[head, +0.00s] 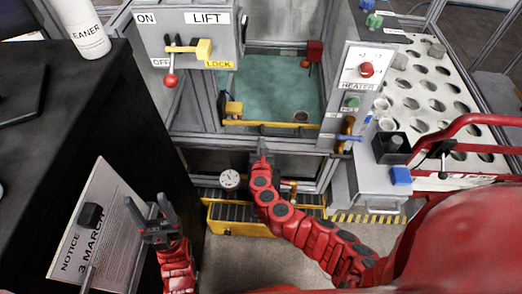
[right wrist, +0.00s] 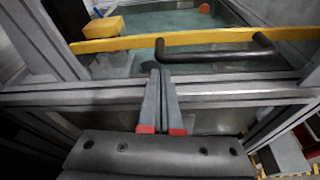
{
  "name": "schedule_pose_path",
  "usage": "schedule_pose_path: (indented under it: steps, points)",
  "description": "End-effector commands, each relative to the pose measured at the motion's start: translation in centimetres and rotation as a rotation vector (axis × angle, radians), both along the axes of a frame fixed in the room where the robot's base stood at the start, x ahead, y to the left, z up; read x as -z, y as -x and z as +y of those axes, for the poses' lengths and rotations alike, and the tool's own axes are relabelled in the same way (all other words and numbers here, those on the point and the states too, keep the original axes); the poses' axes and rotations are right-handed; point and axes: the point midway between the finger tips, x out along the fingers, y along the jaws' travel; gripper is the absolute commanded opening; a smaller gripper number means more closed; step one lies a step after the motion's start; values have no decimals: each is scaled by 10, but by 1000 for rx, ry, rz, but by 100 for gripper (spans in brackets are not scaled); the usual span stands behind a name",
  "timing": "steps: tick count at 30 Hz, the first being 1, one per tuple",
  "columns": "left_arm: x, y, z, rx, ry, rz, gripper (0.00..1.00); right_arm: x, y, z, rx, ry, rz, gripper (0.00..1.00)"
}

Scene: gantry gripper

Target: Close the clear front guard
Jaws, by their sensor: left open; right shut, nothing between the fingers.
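The clear front guard is hard to make out. A yellow bar (head: 270,124) crosses the machine's opening, and in the right wrist view this yellow bar (right wrist: 120,45) has a dark handle (right wrist: 215,55) in front of it. I cannot tell whether the bar and handle belong to the guard. My right gripper (head: 262,145) is shut and empty at the opening's lower frame. In the right wrist view its fingertips (right wrist: 160,70) lie just below the handle's left end; I cannot tell if they touch. My left gripper (head: 152,207) is open and empty at lower left.
A panel with a red-knobbed lever (head: 171,80) and LIFT label hangs upper left. The heater panel (head: 362,80) stands right of the opening. A grey frame rail (right wrist: 80,97) runs beneath the handle. A dark cabinet (head: 110,100) and notice board (head: 105,235) flank my left arm.

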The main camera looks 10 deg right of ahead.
Motion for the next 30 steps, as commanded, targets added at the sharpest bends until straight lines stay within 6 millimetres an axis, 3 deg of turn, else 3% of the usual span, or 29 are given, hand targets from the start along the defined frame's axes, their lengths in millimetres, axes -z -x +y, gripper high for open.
schedule_pose_path:
  steps: [6,20,26,30]
  points:
    - [1,0,0,0,0,0,62,4,-14,-2,-1,-2,0,0]
    - [-1,0,0,0,0,0,62,3,-16,-2,-2,-3,1,0]
    - [-25,0,0,0,0,0,62,-24,-16,-3,-3,-2,0,0]
    - [-59,0,0,0,0,0,62,-61,-16,-2,-4,-1,0,0]
